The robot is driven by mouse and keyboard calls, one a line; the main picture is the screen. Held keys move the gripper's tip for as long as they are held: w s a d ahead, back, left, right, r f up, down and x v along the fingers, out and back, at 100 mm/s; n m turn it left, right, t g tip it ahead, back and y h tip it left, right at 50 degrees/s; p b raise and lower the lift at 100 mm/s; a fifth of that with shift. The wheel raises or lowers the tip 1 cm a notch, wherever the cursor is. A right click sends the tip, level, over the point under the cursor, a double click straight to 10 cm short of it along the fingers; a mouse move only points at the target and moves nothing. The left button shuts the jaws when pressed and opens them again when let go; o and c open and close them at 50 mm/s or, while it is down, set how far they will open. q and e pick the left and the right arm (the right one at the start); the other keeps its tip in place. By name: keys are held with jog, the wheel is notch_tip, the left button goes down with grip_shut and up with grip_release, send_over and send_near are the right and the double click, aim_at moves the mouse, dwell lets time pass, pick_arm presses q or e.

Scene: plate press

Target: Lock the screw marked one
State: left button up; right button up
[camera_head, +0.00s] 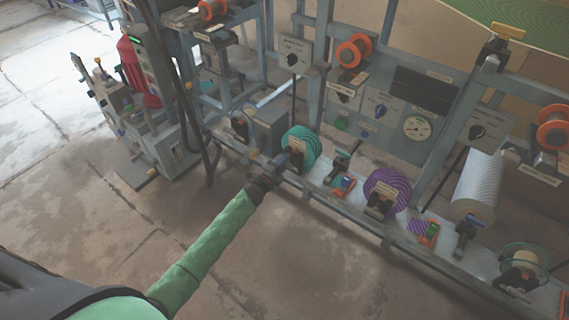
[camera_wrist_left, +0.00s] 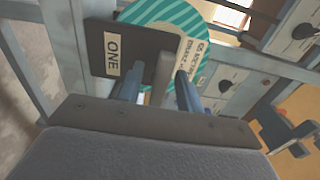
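The dark plate labelled ONE (camera_wrist_left: 112,57) is close in front of my left gripper (camera_wrist_left: 158,90) in the left wrist view. A grey upright bar (camera_wrist_left: 161,78) beside this plate stands between the two fingers, with gaps visible on both sides; it looks like the screw's handle. The fingers are apart, so the gripper is open around the bar. Behind is a teal striped disc (camera_wrist_left: 182,18), which also shows in the head view (camera_head: 304,143). There my left gripper (camera_head: 274,168) is at its lower left, at the rack's front edge. My right gripper is not in view.
The grey rack holds a purple striped disc (camera_head: 388,188), a white ribbed roll (camera_head: 478,187) and orange spools (camera_head: 354,50). Knob panels and a gauge (camera_head: 417,127) are behind. A machine with a red part (camera_head: 134,70) stands left. The floor (camera_head: 290,265) in front is clear.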

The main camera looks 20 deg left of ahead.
pick_arm(q)
jog(key=v, duration=0.7)
jog(key=shift+s, duration=0.3)
jog(key=shift+a, duration=0.1)
